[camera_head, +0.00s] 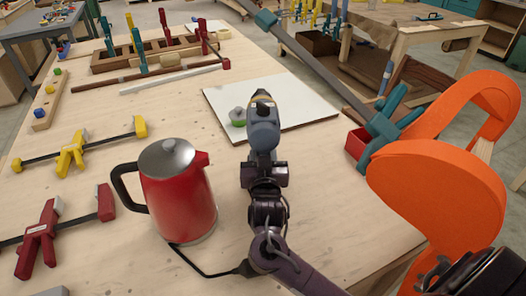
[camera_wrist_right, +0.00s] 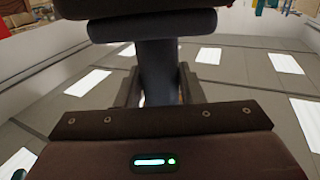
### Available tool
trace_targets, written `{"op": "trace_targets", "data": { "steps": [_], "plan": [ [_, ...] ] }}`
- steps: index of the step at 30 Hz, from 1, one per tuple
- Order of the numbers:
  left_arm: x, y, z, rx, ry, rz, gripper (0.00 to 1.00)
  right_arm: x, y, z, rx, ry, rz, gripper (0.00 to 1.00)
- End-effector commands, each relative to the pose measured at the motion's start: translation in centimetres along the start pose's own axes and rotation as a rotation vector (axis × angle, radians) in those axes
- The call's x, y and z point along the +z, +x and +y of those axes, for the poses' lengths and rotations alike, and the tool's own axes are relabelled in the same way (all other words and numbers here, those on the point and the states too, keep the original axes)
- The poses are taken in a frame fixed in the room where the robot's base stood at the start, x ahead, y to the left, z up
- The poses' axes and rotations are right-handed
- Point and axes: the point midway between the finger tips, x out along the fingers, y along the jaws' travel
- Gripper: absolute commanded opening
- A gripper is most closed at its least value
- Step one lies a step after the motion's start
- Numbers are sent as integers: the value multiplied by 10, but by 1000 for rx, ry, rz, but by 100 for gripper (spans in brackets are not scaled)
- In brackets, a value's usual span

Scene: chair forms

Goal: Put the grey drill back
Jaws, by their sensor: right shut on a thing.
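The grey drill (camera_head: 263,128) is near the middle of the head view, with a dark body and a small yellowish mark near its top. My right gripper (camera_head: 264,180) is shut on it. In the right wrist view the drill's grey handle (camera_wrist_right: 158,72) stands between the two fingers of the gripper (camera_wrist_right: 160,92). In the head view the drill overlaps the near part of a white board (camera_head: 290,97) on the workbench (camera_head: 110,112). I cannot tell how high it is above the bench. My left gripper is not in view.
A red kettle (camera_head: 180,200) stands left of my right arm. Yellow (camera_head: 72,155) and red (camera_head: 40,240) clamps lie further left. Orange curved forms (camera_head: 440,195) and a long blue-ended clamp (camera_head: 380,125) crowd the right.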

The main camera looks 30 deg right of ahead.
Motion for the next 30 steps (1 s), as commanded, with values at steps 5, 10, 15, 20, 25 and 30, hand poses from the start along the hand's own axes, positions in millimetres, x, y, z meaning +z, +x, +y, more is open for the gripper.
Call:
{"op": "trace_targets", "data": {
  "steps": [5,10,15,20,25,30],
  "plan": [
    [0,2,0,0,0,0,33,-1,0,0,0,4,10,0],
    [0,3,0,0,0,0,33,2,0,0,0,4,10,0],
    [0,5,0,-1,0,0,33,6,0,0,0,4,7,0],
    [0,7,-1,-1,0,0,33,11,0,0,0,3,2,0],
    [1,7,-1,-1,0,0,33,14,-1,0,0,2,-4,0],
    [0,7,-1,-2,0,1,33,15,-1,0,0,2,-5,0]
  ]
}}
